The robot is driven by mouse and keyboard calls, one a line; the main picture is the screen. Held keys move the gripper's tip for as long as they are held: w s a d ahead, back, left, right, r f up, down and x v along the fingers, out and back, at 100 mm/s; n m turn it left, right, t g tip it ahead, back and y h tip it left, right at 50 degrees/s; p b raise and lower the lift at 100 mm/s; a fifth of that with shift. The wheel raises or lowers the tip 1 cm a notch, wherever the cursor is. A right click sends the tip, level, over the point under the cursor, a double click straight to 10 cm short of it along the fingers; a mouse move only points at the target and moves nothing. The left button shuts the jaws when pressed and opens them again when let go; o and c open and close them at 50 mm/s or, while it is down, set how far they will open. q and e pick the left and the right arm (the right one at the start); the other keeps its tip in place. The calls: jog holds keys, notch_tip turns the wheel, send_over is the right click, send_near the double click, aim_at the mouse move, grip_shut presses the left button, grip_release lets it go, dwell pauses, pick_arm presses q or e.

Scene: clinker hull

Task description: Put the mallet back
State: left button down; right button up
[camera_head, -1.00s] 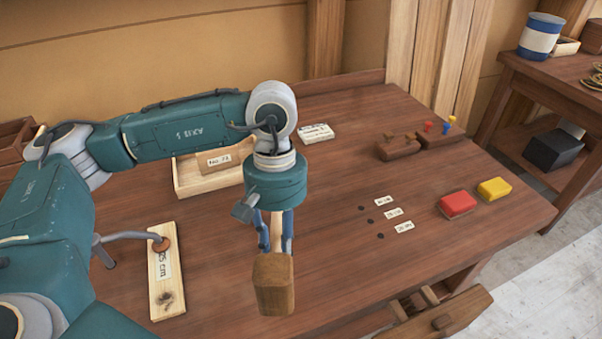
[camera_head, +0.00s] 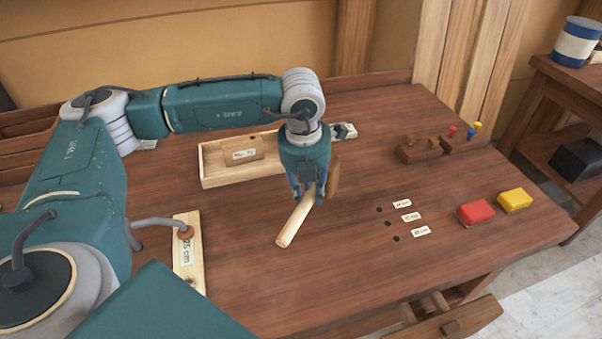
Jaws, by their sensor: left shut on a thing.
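My left gripper (camera_head: 308,198) is shut on the mallet above the middle of the bench. The mallet's pale round handle (camera_head: 294,222) points down and toward the front left. Its brown wooden head (camera_head: 334,178) shows at the right of the fingers and is partly hidden by them. Whether the mallet touches the bench I cannot tell. My right gripper is not in view.
A shallow pale tray (camera_head: 211,163) holding a labelled block (camera_head: 242,149) lies behind the gripper. A labelled board (camera_head: 188,257) lies at left. Red (camera_head: 476,211) and yellow (camera_head: 514,199) blocks sit at right. Several small labels lie beside dark holes in the bench (camera_head: 340,275).

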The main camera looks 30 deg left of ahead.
pick_arm(q)
jog(key=w+a+n, duration=0.3)
jog(key=a+n, duration=0.1)
jog(key=n, duration=0.6)
jog(key=shift+g+y, duration=0.4)
jog(key=shift+f+b, duration=1.7)
jog(key=shift+f, duration=2.2)
jog(key=shift+f+b, duration=0.4)
jog(key=c, duration=1.3)
grip_release()
jog(key=shift+s+d, duration=0.1)
jog(key=shift+c, duration=0.2)
notch_tip(320, 180, up, 8)
jog(key=p, duration=0.4)
